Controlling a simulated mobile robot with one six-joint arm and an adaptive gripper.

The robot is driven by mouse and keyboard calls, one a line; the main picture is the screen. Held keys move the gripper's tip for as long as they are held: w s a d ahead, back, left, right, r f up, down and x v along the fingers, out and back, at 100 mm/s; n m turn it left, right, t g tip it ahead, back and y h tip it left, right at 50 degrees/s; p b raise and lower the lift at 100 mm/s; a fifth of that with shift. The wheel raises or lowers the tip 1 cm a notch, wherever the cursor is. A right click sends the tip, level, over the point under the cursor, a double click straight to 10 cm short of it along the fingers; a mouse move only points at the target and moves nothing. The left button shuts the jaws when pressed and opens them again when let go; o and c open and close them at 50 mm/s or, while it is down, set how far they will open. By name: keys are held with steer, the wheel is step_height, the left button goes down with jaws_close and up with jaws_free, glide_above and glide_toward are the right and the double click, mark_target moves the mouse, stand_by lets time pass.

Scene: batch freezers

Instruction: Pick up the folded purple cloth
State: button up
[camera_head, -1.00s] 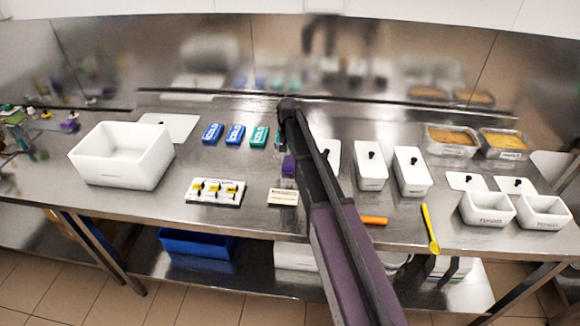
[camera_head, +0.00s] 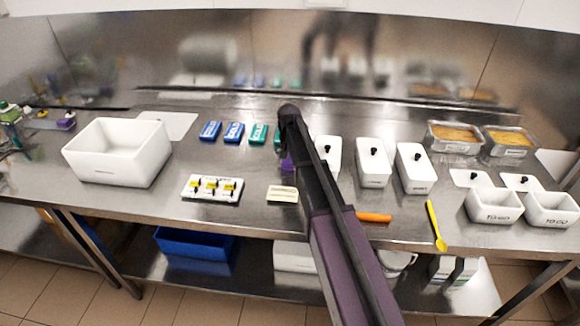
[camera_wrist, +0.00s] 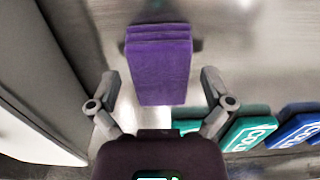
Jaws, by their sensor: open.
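The folded purple cloth (camera_wrist: 160,65) lies on the steel counter, its stacked folds showing at the top of the wrist view. In the head view only a small purple part (camera_head: 287,163) shows beside my arm, which hides the rest. My gripper (camera_wrist: 159,82) is open and empty. In the wrist view its two fingers stand apart, one on each side of the cloth's lower part, with a gap on both sides. I cannot tell the height of the fingertips above the counter. In the head view my arm hides the gripper.
Blue and green cold packs (camera_wrist: 248,132) lie close to the right finger. White lidded containers (camera_head: 373,162) stand right of my arm. A label card (camera_head: 282,194), an orange bar (camera_head: 374,217) and a yellow spoon (camera_head: 436,225) lie nearer the front. A white tub (camera_head: 117,152) stands left.

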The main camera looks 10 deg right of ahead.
steer(key=shift+f, duration=0.2)
stand_by(0.5)
steer(key=c, duration=1)
